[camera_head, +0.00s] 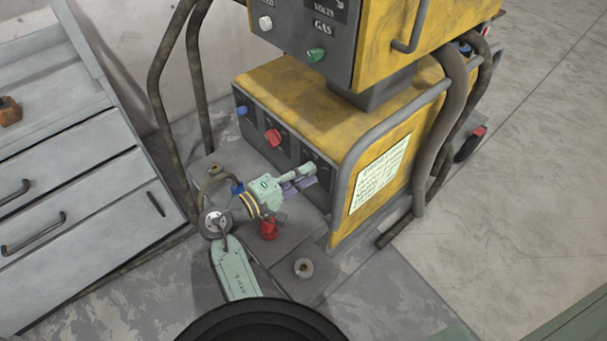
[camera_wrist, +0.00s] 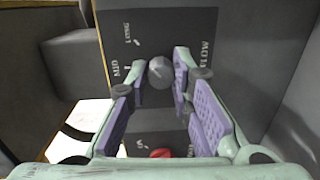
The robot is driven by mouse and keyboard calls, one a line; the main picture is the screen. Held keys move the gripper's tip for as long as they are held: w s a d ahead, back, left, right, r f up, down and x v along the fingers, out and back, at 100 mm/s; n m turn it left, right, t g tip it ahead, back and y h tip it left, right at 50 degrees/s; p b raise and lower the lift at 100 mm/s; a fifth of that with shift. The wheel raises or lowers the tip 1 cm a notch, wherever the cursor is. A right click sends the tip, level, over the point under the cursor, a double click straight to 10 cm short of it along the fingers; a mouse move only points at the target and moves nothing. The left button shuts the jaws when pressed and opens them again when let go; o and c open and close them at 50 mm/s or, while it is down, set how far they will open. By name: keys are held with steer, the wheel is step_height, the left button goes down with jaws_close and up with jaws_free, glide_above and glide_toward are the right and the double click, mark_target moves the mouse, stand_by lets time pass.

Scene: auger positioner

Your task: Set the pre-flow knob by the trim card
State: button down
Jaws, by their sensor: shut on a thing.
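My gripper (camera_head: 305,175) reaches the front panel of the yellow machine, at its right end. In the wrist view my gripper (camera_wrist: 160,80) has its purple-padded fingers on both sides of a round grey knob (camera_wrist: 159,71), shut on it. Sideways lettering around the knob includes LONG, MID and a word ending in FLOW. I cannot tell where the knob's pointer stands. The trim card (camera_head: 378,180), pale with dark writing, is on the machine's yellow side; its writing is too small to read.
A red knob (camera_head: 272,137) and a blue knob (camera_head: 241,110) sit farther left on the panel. A grey tube rail (camera_head: 365,140) bends around the machine's corner. An upper yellow unit (camera_head: 400,35) overhangs it. A drawer cabinet (camera_head: 80,200) stands at left.

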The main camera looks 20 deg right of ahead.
steer(key=shift+f, duration=0.15)
steer(key=c, duration=1.4)
jaws_free()
steer(key=v, duration=1.2)
steer(key=shift+a, duration=0.1)
